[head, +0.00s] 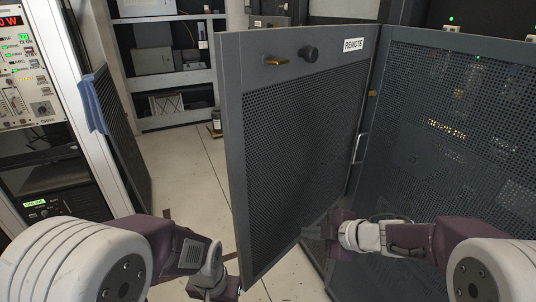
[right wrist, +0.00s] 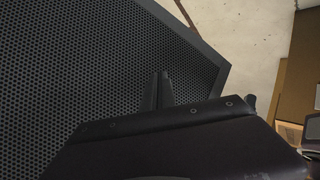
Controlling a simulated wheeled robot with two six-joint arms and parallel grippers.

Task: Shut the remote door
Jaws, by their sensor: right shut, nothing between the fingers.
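The remote door (head: 300,140) is a dark grey perforated panel with a white REMOTE label, a brass-coloured latch and a black knob near its top. It stands swung open from the rack, its hinge side at the right. My right gripper (head: 316,232) is low in front of the door's mesh, fingers shut and empty. In the right wrist view its fingertips (right wrist: 161,90) are close to the perforated panel (right wrist: 100,70); I cannot tell whether they touch. My left gripper (head: 222,290) is at the bottom, left of the door's free edge; its fingers are unclear.
Another perforated rack panel (head: 445,150) with lights behind it fills the right side. An instrument rack (head: 25,75) stands at the left, with a dark mesh panel (head: 118,140) beside it. Shelves (head: 165,60) stand at the back.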

